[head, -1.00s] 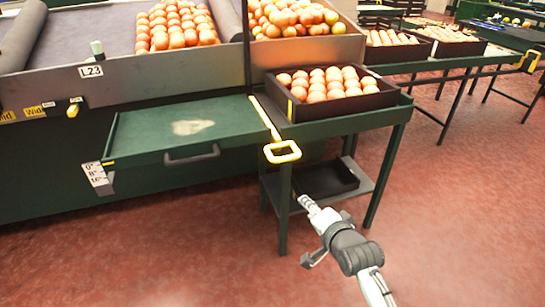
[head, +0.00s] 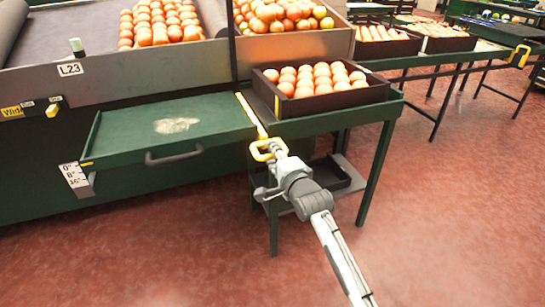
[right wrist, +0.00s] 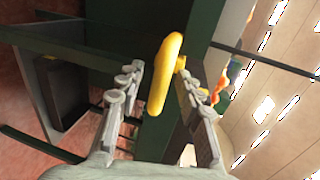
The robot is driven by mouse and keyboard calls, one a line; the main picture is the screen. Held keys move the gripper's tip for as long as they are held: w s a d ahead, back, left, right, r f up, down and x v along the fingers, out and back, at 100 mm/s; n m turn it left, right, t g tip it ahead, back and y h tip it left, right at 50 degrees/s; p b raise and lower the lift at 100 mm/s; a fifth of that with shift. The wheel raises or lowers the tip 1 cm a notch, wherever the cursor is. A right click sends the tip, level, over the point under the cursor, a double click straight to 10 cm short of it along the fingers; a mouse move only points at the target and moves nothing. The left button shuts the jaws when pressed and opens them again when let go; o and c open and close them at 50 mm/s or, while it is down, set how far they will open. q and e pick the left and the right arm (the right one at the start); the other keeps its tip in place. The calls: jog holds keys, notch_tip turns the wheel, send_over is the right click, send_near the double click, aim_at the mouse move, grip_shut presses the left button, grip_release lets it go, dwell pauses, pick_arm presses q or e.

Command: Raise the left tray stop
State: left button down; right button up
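The tray stop is a yellow bar (head: 252,114) lying along the right edge of the green pull-out tray (head: 115,128), with a yellow loop handle (head: 262,149) at its front end. My right gripper (head: 272,157) is at this handle in the head view and covers part of it. In the right wrist view the yellow handle (right wrist: 166,72) stands between the two spread fingers of the gripper (right wrist: 160,88), with gaps visible on both sides. My left gripper is not in view.
A crate of oranges (head: 335,103) stands on the green side table (head: 302,127) right of the tray. A dark crate (head: 325,178) sits on the shelf below. Above the tray is a bin wall (head: 140,72) marked L23. The red floor in front is clear.

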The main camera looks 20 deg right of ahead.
jog(key=shift+c, duration=0.4)
grip_shut()
